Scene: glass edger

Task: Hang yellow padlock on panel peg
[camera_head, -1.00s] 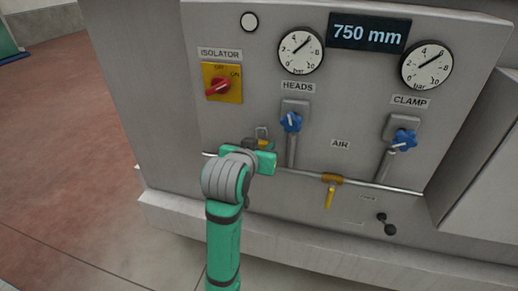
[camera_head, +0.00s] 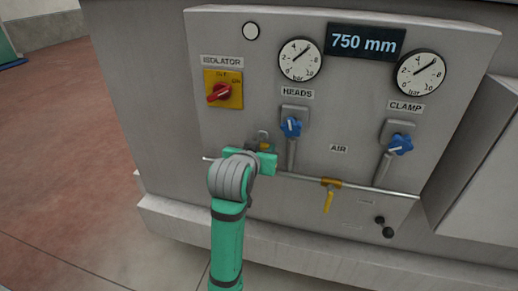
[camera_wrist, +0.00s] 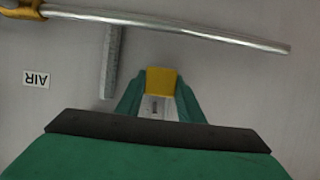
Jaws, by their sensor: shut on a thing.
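The yellow padlock (camera_wrist: 161,82) is between the fingertips of my gripper (camera_wrist: 158,98) in the wrist view, with its keyhole side partly showing. In the head view my gripper (camera_head: 264,157) is in front of the panel, below the isolator. It is shut on the padlock (camera_head: 264,146), whose grey shackle stands up above the fingers. The panel peg cannot be made out; it may be hidden by the gripper or padlock. I cannot tell whether the shackle touches the panel.
A red isolator switch (camera_head: 219,92) is above left of the gripper. The HEADS valve (camera_head: 291,127) with a blue knob is to the right. A horizontal pipe (camera_head: 300,177) with a yellow-handled valve (camera_head: 328,196) runs close by. The CLAMP valve (camera_head: 400,145) is farther right.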

